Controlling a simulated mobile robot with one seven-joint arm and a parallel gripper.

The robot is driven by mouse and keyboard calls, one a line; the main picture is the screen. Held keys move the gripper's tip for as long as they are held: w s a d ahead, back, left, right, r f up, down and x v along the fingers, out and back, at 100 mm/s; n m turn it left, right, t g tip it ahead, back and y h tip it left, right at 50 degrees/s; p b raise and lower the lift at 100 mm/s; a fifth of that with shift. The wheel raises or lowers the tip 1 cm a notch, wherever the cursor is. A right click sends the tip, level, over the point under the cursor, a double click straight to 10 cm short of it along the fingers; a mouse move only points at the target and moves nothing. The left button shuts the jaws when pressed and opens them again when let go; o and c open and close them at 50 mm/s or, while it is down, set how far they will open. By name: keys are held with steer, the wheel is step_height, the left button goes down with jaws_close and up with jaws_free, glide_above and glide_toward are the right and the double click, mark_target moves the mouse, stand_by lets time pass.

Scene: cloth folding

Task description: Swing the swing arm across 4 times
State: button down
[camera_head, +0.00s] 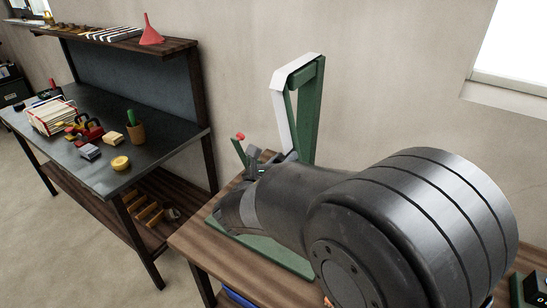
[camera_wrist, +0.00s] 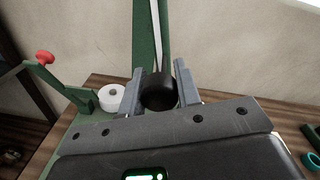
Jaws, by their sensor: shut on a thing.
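A green fixture stands on a wooden table, with a tall green upright (camera_head: 308,115) and a white slanted bar (camera_head: 279,110) joined near its top. It also shows in the wrist view (camera_wrist: 146,40). My gripper (camera_head: 264,160) is low in front of it, partly hidden by my arm. In the wrist view my gripper (camera_wrist: 157,88) has its two fingers on either side of a black cylindrical handle (camera_wrist: 158,94), shut on it. I cannot tell from these views how the handle joins the swing arm. A thin green lever with a red knob (camera_wrist: 45,57) stands to the left.
A white round part (camera_wrist: 112,98) sits left of my fingers. The fixture's green base (camera_head: 285,258) lies on the wooden table (camera_head: 190,240). A dark workbench (camera_head: 60,130) with small items stands at left. The wall is close behind. A teal ring (camera_wrist: 313,160) lies at right.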

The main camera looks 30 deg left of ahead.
steer(key=shift+d+r+n, duration=0.1)
steer(key=shift+d+n, duration=0.2)
steer(key=shift+d, duration=0.2)
steer(key=c, duration=1.1)
jaws_free()
steer(key=shift+d, duration=0.1)
steer(key=s, duration=1)
steer(key=shift+s+d+r, duration=0.2)
steer(key=shift+s, duration=0.2)
